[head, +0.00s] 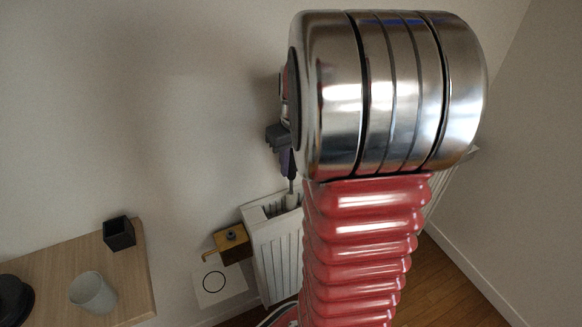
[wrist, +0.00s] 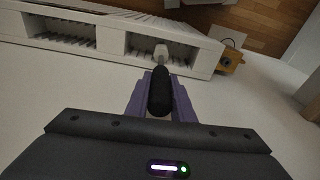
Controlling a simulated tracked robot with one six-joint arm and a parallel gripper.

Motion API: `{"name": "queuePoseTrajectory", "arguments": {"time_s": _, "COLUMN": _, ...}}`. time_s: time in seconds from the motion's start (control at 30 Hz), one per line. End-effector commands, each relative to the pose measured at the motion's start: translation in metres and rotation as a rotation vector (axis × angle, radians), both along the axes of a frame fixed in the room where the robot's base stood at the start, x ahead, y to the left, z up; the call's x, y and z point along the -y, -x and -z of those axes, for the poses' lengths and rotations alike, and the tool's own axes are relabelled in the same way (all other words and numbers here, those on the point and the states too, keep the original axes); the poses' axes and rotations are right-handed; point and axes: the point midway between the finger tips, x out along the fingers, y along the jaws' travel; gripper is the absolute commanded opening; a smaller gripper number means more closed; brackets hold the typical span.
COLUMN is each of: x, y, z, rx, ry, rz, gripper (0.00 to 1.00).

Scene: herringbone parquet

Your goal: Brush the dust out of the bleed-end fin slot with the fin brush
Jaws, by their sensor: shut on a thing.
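My gripper (wrist: 160,97) has its purple fingers shut on the black handle of the fin brush (wrist: 160,85). The brush's pale head (wrist: 161,52) points at the radiator and overlaps the slot at the bleed end (wrist: 178,50). I cannot tell how deep the head sits in it. In the head view my gripper (head: 288,165) is partly hidden behind my arm, above the white radiator (head: 262,236), with the brush head at the slot opening. Dark fins show in the slot; dust cannot be made out. A second fin slot (wrist: 62,34) lies farther left in the wrist view.
A brass-coloured block (head: 232,243) stands beside the radiator's end, near a white card with a black ring (head: 212,284). A wooden shelf (head: 60,270) at left holds a black cup (head: 119,233), a grey cup (head: 93,292) and a dark round object (head: 12,300). The wall is close behind.

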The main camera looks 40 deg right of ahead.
Motion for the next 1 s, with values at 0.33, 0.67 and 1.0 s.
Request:
{"name": "queuePoseTrajectory", "arguments": {"time_s": 0.33, "x": 0.000, "y": 0.000, "z": -0.023, "rx": 0.002, "ry": 0.001, "rz": 0.000, "gripper": 0.00}}
{"name": "queuePoseTrajectory", "arguments": {"time_s": 0.67, "x": 0.000, "y": 0.000, "z": -0.044, "rx": 0.001, "ry": 0.000, "rz": 0.000, "gripper": 0.00}}
{"name": "queuePoseTrajectory", "arguments": {"time_s": 1.0, "x": 0.000, "y": 0.000, "z": -0.065, "rx": 0.001, "ry": 0.001, "rz": 0.000, "gripper": 0.00}}
